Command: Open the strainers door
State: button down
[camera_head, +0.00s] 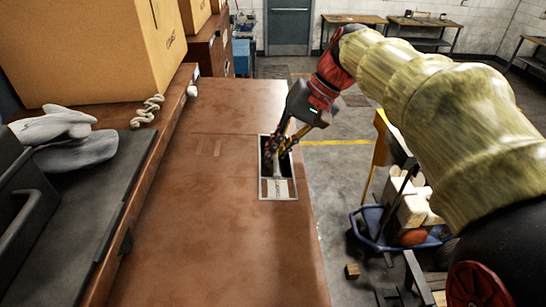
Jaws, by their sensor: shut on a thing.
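A small rectangular metal frame (296,192) is set into the brown top, near its right edge. Its near part holds a light grey plate (278,188) with small lettering; its far part looks dark and recessed. I take this fitting to be the strainers door. My gripper (275,155), black with a red wrist, reaches down from the upper right into the far part of the frame. Its fingers are shut on a part of the door there. The fingers and shadow hide the exact grip point, and I cannot tell how far the door stands open.
The brown top (215,220) is clear around the frame. A cardboard box (85,50), grey gloves (65,140) and a coiled cord (147,112) lie to the left. Workbenches (420,25) line the back wall.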

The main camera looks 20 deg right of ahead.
jog(key=shift+r, duration=0.65)
jog(key=c, duration=2.3)
grip_release()
jog(key=shift+d, duration=0.1)
jog(key=v, duration=0.7)
jog(key=shift+r, duration=0.2)
